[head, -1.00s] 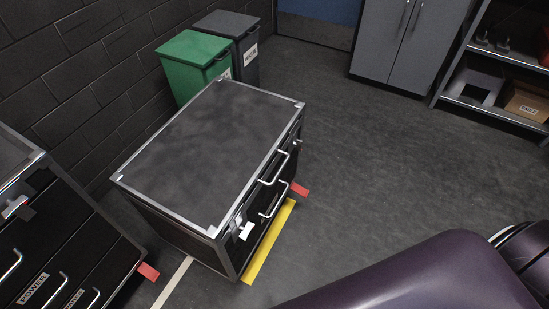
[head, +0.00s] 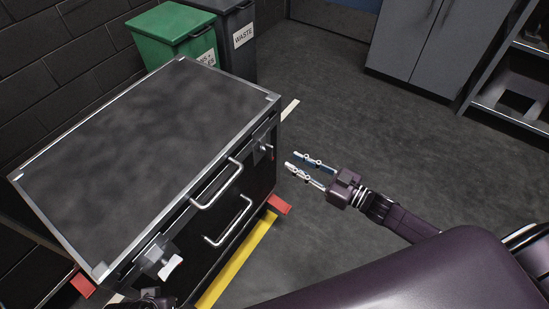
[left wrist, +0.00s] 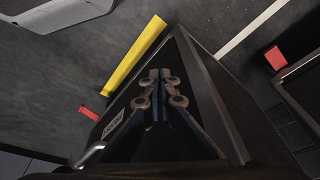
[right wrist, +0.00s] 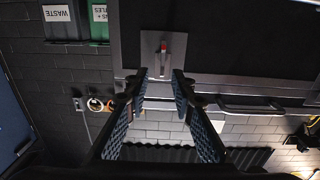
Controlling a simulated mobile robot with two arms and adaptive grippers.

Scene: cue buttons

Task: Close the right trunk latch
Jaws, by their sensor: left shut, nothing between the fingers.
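The dark trunk with metal edges fills the left of the head view; its lid (head: 150,130) is down. The right trunk latch (head: 263,149) is a small plate with a silver lever sticking out, at the far end of the front face. In the right wrist view the latch (right wrist: 162,46) shows a red-marked lever just beyond the fingertips. My right gripper (head: 298,162) is open and empty, right of the latch and apart from it. My left gripper (left wrist: 158,76) is shut and empty near the trunk's near end; the head view shows only a part of it at the bottom edge.
The left latch (head: 160,261) has a pale lever sticking out. Two bar handles (head: 219,186) project from the trunk front. A green bin (head: 172,35) and a grey waste bin (head: 238,38) stand behind. Open floor lies to the right.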

